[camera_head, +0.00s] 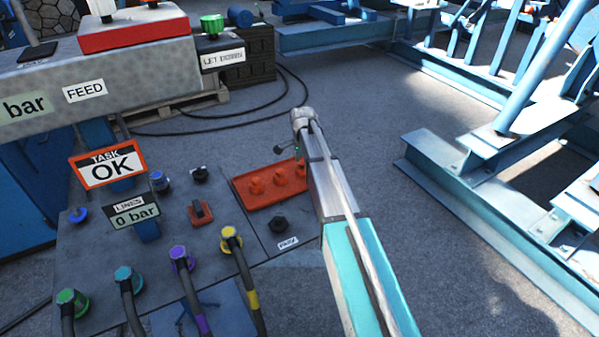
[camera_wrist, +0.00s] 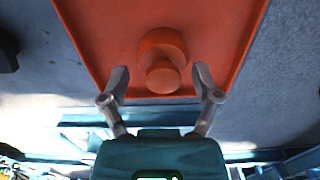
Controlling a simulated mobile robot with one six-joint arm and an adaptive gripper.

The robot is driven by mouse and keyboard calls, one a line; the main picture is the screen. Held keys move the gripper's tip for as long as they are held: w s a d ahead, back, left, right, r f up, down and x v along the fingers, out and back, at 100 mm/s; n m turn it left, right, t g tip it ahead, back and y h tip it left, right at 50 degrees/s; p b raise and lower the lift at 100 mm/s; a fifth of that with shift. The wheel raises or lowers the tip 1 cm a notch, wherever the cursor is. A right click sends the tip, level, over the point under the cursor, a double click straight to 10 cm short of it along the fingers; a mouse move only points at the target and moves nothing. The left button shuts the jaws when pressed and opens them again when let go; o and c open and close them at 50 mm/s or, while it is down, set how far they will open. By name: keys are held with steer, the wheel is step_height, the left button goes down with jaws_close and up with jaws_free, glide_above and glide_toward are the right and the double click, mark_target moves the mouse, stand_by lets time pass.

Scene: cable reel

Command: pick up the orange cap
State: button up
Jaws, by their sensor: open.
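Orange caps (camera_head: 256,187) sit in a row in a shallow orange-red tray (camera_head: 246,203) on the grey panel in the head view. In the wrist view one stepped, round orange cap (camera_wrist: 162,50) stands on the tray's orange floor (camera_wrist: 100,30). My gripper (camera_wrist: 162,82) is open, with one fingertip to the lower left and one to the lower right of this cap. A gap shows on both sides, and nothing is held. In the head view my arm passes over the tray's right end and hides part of it. I cannot tell there which cap my gripper faces.
Hoses with coloured collars (camera_head: 230,240) rise from the panel's front left. A red switch (camera_head: 200,212) and a black knob (camera_head: 279,224) stand near the tray. A "TASK OK" sign (camera_head: 108,165) is at left. Blue steel frames (camera_head: 480,190) stand at right, beyond open floor.

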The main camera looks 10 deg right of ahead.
stand_by(0.4)
jaws_close()
